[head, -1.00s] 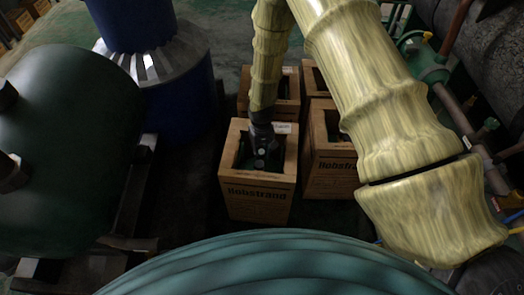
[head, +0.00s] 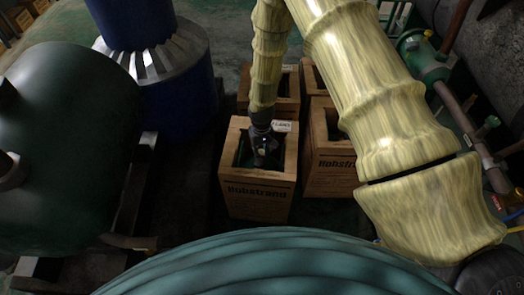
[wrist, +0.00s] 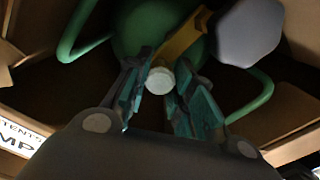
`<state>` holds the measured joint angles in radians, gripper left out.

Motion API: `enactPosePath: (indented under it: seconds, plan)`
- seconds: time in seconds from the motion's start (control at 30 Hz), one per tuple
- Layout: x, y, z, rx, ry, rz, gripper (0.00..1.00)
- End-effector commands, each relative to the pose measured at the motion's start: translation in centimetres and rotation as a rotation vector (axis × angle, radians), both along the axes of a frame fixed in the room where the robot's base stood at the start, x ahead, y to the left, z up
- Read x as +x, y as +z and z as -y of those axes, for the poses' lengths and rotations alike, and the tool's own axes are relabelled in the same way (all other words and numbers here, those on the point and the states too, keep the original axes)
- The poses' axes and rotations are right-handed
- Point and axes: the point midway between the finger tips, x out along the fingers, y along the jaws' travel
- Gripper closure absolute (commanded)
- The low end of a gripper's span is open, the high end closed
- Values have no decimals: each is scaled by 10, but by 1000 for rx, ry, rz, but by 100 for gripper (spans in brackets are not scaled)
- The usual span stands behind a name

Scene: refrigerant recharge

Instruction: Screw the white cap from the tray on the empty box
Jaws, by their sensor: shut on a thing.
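The wooden box (head: 257,205) stands in front, open at the top. My gripper (head: 265,160) reaches down into the box. In the wrist view its teal fingers (wrist: 163,95) are shut on the round white cap (wrist: 160,81). The cap is close to a brass-coloured fitting (wrist: 185,40) on a green cylinder (wrist: 140,30); I cannot tell if it is threaded on. The tray is not in view.
A grey knob (wrist: 250,32) and green handles (wrist: 82,35) are close around my fingers. More wooden boxes (head: 330,170) stand behind and to the right. A blue column (head: 180,85) and a dark green tank (head: 65,150) are on the left.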

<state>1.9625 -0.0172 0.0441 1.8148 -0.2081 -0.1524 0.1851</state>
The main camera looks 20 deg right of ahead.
Motion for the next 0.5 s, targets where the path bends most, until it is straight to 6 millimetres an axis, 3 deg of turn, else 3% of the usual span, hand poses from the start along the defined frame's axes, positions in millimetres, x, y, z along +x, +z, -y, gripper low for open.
enactPosePath:
  seconds: [0.17,0.5]
  plan:
    - [0,1,0,0,-37,0,99]
    - [0,1,0,0,-283,0,99]
